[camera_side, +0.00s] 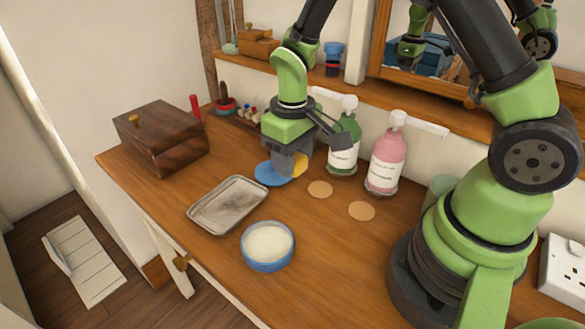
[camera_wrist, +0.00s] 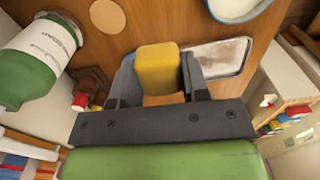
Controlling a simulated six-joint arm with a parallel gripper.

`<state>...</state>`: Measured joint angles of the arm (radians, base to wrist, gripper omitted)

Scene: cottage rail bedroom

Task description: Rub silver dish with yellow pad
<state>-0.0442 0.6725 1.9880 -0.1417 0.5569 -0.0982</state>
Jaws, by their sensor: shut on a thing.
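The silver dish (camera_side: 228,205) is a shallow rectangular tray with a worn, spotted surface. It lies on the wooden table left of my gripper, and part of it shows in the wrist view (camera_wrist: 222,57). My gripper (camera_side: 287,168) points down towards the table, behind and to the right of the dish. It is shut on the yellow pad (camera_wrist: 158,70), a block between the two fingers. In the side view the pad (camera_side: 301,164) is partly hidden by the fingers. The pad is apart from the dish. I cannot tell whether it touches what is below.
A flat blue disc (camera_side: 272,174) lies below my gripper. A blue bowl of white stuff (camera_side: 267,247) stands in front. Green (camera_side: 344,147) and pink (camera_side: 386,160) pump bottles and two round coasters (camera_side: 320,189) are to the right. A wooden box (camera_side: 160,140) stands at left.

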